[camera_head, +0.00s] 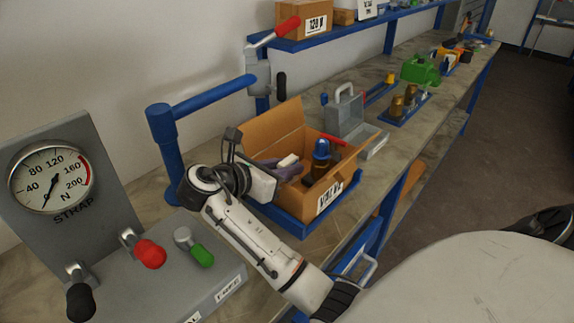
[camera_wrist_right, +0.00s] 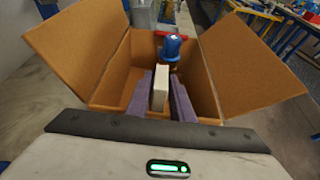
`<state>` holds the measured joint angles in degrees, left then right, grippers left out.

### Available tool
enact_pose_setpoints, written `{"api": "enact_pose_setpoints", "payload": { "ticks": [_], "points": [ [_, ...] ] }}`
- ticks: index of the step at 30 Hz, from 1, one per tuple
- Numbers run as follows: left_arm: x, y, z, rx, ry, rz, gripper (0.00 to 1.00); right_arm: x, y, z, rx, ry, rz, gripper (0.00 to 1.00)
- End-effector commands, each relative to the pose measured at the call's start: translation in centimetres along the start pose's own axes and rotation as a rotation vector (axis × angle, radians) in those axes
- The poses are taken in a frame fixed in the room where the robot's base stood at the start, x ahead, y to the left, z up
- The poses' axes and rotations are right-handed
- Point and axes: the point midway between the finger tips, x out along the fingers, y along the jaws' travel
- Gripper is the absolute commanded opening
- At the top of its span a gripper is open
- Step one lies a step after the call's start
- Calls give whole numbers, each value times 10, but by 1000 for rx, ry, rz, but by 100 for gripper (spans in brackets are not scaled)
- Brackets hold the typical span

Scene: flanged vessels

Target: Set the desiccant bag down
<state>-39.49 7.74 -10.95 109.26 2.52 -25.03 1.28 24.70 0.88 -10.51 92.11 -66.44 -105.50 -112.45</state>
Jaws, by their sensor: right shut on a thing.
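My right gripper (camera_head: 284,168) reaches from the left side into an open cardboard box (camera_head: 323,196). In the right wrist view, its two purple fingers (camera_wrist_right: 160,98) are shut on a pale, block-like desiccant bag (camera_wrist_right: 160,84). The bag also shows in the head view as a small white piece (camera_head: 289,160) at the fingertips. The bag is within the box's opening; whether it touches the floor of the box is hidden. A dark vessel with a blue top (camera_head: 321,150) stands in the box just beyond the bag. My left gripper is out of view.
The box sits on a blue tray (camera_head: 304,228), flaps spread. A blue post-mounted arm (camera_head: 205,98) with a red handle rises behind. A strap gauge panel (camera_head: 52,175) with levers stands at left. A grey case (camera_head: 345,115) and a green machine (camera_head: 420,69) stand farther along the bench.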

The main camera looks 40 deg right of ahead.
Motion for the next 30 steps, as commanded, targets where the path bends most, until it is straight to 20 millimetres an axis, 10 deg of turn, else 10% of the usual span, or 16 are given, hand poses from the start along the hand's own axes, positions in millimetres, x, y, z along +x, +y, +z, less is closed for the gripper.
{"api": "enact_pose_setpoints", "payload": {
  "ticks": [20,21,23,30],
  "points": [
    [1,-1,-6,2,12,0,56,5,-1,-14,-4,6,-2,0],
    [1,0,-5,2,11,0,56,5,-1,-15,-6,7,-3,26],
    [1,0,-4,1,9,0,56,5,-1,-16,-7,8,-4,36],
    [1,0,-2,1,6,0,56,6,-2,-17,-8,10,-9,39]
  ]
}}
